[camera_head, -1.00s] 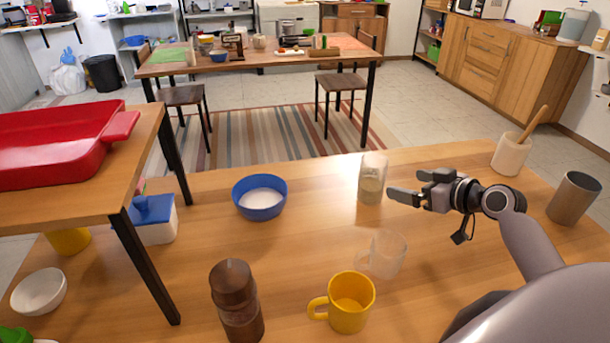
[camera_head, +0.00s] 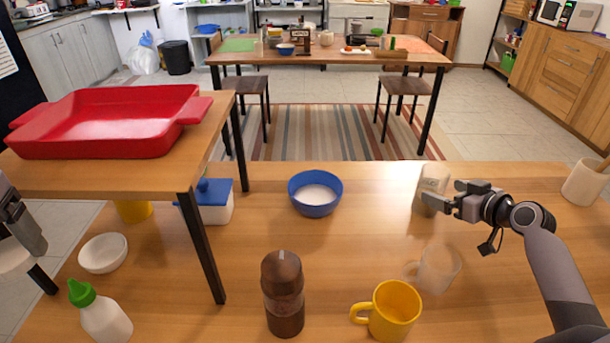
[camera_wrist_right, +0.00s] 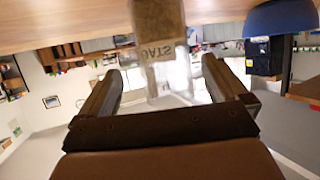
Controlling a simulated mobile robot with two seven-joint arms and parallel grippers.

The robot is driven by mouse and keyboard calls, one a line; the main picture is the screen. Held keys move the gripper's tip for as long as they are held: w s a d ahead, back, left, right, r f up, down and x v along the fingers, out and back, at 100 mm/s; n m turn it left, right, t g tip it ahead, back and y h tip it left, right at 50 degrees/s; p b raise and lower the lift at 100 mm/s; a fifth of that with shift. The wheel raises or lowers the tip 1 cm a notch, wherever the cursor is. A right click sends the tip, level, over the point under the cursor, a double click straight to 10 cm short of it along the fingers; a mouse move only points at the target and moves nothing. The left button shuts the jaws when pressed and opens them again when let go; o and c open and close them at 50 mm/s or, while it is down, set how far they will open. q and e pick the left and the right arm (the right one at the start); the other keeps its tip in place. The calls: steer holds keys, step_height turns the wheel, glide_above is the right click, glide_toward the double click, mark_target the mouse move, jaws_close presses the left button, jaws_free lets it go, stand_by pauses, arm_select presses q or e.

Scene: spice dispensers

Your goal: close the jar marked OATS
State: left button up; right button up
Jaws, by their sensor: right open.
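In the right wrist view the jar lies ahead, between the lines of the two fingers (camera_wrist_right: 162,88). A dark grey part at the left edge seems to be my left gripper (camera_head: 27,234); its jaws are unclear.
A blue bowl (camera_head: 316,193) with white contents stands left of the jar. A glass mug (camera_head: 437,268), yellow mug (camera_head: 394,312) and brown mill (camera_head: 283,295) stand nearer. A raised shelf with a red dish (camera_head: 110,125) is at left. The table between bowl and jar is clear.

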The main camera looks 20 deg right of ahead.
mark_target(444, 179)
arm_select(q)
steer(key=shift+r, duration=0.2)
arm_select(e)
steer(key=shift+a+x, duration=0.15)
steer(key=shift+x, duration=1.15)
steer(key=shift+a+x, duration=0.15)
steer(key=shift+x, duration=1.2)
steer(key=shift+s+f, duration=0.2)
steer(key=c, duration=1.2)
steer(key=shift+r, duration=0.1)
steer(key=shift+r, duration=0.5)
arm_select(q)
steer(key=shift+p, duration=0.3)
arm_select(e)
step_height(444, 179, up, 3)
steer(key=shift+f, duration=0.1)
arm_select(q)
steer(key=shift+f+b, duration=0.85)
steer(key=shift+b, duration=0.1)
steer(key=shift+f, duration=0.15)
arm_select(e)
steer(key=shift+s+d+f, duration=0.1)
steer(key=shift+s+d, duration=0.25)
steer(key=shift+s, duration=2.65)
steer(key=shift+s+d, duration=0.3)
steer(key=shift+s, duration=2.65)
steer(key=shift+s+d+f, duration=0.1)
steer(key=shift+s+d, duration=0.25)
steer(key=shift+s, duration=2.65)
